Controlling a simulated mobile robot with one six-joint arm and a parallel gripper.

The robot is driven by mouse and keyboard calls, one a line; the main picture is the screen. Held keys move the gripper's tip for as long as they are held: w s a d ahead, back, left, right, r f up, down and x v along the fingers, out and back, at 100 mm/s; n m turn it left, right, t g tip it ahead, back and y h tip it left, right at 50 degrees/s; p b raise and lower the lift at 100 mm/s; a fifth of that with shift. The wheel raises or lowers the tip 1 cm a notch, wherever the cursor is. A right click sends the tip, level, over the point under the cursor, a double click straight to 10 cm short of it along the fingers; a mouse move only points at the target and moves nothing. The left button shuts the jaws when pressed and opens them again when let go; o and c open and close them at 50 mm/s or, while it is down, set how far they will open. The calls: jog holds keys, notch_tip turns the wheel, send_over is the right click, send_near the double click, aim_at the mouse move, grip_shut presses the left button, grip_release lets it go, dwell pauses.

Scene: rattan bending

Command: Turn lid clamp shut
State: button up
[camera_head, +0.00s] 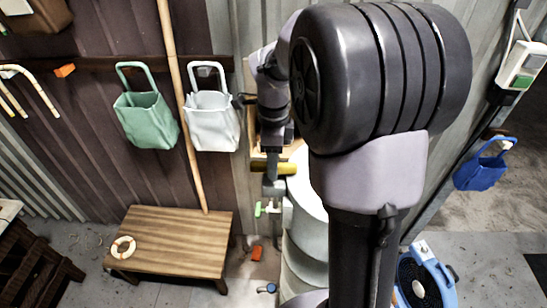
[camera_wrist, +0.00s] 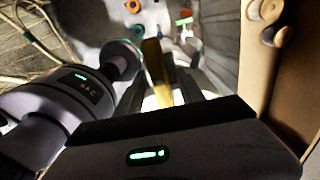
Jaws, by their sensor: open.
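A yellow bar, which looks like the lid clamp's handle (camera_head: 285,168), shows beside the top of a pale cylinder (camera_head: 305,225) in the head view. In the wrist view the yellow handle (camera_wrist: 157,72) runs lengthwise between the two dark fingers. My gripper (camera_head: 272,181) points down at the handle and is open, with its fingers on either side in the wrist view (camera_wrist: 160,82). I cannot tell whether a finger touches the handle. My arm hides much of the cylinder, and the clamp's seat is not clear.
A green tap (camera_head: 265,209) sits below the handle. A wooden bench (camera_head: 175,240) with a ring (camera_head: 123,247) stands at the left. Green (camera_head: 146,118) and white (camera_head: 212,122) bags and a long pole (camera_head: 180,100) are at the wall. A blue fan (camera_head: 427,280) stands right.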

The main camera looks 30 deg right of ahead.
notch_tip(320, 180, up, 17)
jog(key=p, duration=0.4)
jog(key=shift+r, duration=0.2)
jog(key=s+a+f+n+t+b, duration=0.2)
jog(key=s+a+f+n+b, duration=0.3)
jog(key=s+f+n+b, duration=0.1)
jog(key=s+a+f+n+t+y+b, duration=0.1)
jog(key=s+a+f+n+t+b, duration=0.1)
jog(key=s+a+f+n+b, duration=0.4)
jog(key=s+a+f+n+t+y+b, duration=0.1)
jog(key=s+a+f+n+b, duration=0.4)
jog(key=f, duration=0.8)
jog(key=s+n+b, duration=0.1)
jog(key=n+b, duration=0.2)
jog(key=b, duration=0.1)
jog(key=shift+a+f+n+t, duration=0.3)
jog(key=shift+a+f+t, duration=0.05)
jog(key=shift+t, duration=0.05)
